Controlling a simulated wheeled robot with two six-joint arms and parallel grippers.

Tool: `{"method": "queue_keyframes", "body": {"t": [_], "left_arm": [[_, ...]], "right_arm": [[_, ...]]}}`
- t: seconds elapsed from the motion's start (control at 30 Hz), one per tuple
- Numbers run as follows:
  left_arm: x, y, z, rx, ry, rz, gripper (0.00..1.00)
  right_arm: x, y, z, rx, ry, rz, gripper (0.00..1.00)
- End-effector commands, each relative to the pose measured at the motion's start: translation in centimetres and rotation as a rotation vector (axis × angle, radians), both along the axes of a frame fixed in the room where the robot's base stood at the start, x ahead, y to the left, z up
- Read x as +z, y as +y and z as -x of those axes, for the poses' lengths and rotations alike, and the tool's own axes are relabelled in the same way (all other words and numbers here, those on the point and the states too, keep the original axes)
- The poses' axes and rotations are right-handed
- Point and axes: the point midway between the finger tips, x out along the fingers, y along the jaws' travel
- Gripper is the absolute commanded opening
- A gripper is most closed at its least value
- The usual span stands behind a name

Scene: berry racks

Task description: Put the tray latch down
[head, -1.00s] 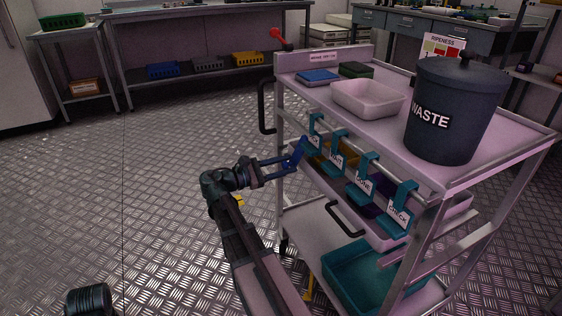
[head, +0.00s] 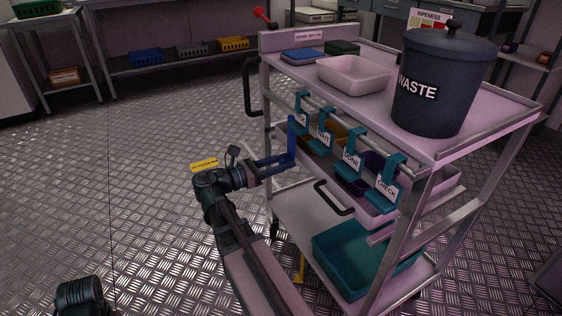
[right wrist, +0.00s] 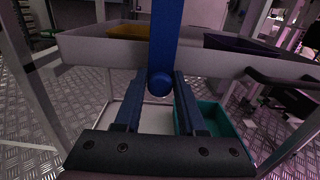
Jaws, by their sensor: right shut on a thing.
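The tray latch (head: 292,138) is a blue bar at the left front corner of the cart, in front of the pull-out tray. It stands nearly vertical in the head view. My right gripper (head: 285,164) is at the bar's lower end and is shut on it. In the right wrist view the blue bar (right wrist: 165,40) runs straight up from a round knob (right wrist: 159,84) between my fingers (right wrist: 160,112). The bar's upper end is out of that view. The pull-out tray (head: 375,211) with the black handle (head: 333,200) is behind and right of the latch. My left gripper is not in view.
Several teal tagged clips (head: 352,157) hang from the cart's front rail. The waste bin (head: 444,85) and a pale tub (head: 354,74) stand on the cart top (head: 480,115). A teal bin (head: 350,262) is on the lower shelf. The floor left of the cart is clear.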

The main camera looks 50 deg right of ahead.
Motion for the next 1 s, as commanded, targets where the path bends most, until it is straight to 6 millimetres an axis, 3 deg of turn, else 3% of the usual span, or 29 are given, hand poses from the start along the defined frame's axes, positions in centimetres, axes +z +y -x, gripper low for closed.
{"method": "queue_keyframes", "body": {"t": [0.37,0.4,0.5,0.83,1.0], "left_arm": [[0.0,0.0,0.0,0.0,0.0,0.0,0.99],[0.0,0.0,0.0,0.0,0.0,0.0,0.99],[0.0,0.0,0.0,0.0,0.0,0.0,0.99],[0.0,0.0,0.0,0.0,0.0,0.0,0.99],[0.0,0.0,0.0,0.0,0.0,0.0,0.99]], "right_arm": [[0.0,0.1,0.2,-0.003,0.007,-0.002,0.0],[0.0,0.1,0.2,-0.004,0.006,-0.002,0.45],[0.0,0.1,0.2,-0.003,0.005,-0.003,0.63],[0.0,0.2,0.1,-0.002,0.004,-0.002,0.64],[0.0,2.0,-0.6,0.002,0.004,-0.002,0.64]]}}
